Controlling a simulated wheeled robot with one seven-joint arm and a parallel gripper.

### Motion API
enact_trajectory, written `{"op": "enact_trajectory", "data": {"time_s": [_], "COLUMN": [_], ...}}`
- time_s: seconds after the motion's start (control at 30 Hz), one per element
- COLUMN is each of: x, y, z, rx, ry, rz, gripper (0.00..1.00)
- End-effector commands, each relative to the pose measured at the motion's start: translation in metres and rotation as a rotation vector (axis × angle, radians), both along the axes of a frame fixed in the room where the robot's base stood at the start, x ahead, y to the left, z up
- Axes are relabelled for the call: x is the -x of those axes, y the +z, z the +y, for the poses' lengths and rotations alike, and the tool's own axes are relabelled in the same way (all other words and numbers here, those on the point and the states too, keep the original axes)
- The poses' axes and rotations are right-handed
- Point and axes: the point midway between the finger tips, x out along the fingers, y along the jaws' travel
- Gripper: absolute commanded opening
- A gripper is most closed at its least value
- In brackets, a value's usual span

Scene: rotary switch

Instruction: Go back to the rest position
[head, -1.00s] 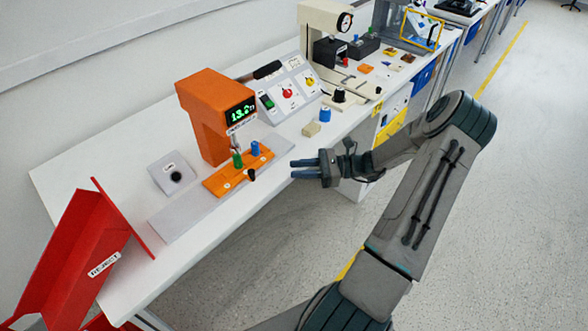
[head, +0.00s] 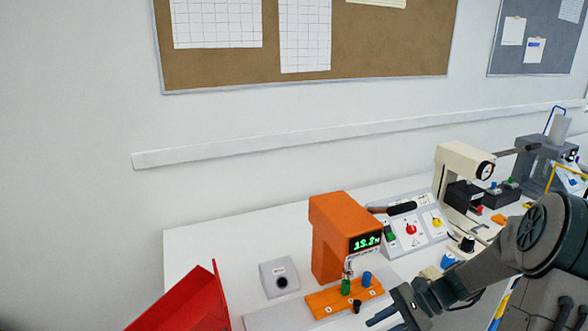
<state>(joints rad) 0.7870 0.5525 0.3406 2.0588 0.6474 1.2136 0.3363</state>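My gripper (head: 386,304) is at the lower middle right of the head view, in front of the table's near edge. Its two dark fingers point left and look apart, with nothing between them. My arm comes in from the right edge. The grey control panel (head: 407,247) with a red rotary knob (head: 411,229), a yellow knob (head: 437,222) and a green switch (head: 390,237) stands on the table behind my gripper. The gripper is clear of these controls.
An orange tester (head: 328,240) with a green display stands over an orange strip (head: 325,301) holding small cylinders. A grey box (head: 279,278) and a red reject chute (head: 190,306) are to the left. A cream press (head: 462,165) stands to the right.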

Motion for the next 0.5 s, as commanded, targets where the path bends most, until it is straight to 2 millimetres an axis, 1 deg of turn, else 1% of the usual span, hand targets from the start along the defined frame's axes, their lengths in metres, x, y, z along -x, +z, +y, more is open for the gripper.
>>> {"op": "enact_trajectory", "data": {"time_s": [0.03, 0.2, 0.5], "x": [0.007, 0.031, 0.073], "y": [0.008, 0.029, 0.07], "z": [0.008, 0.025, 0.042], "rx": [0.064, 0.259, 0.558], "ry": [0.061, 0.253, 0.574], "rz": [-0.03, -0.137, -0.371], "gripper": [0.26, 0.26, 0.26]}}
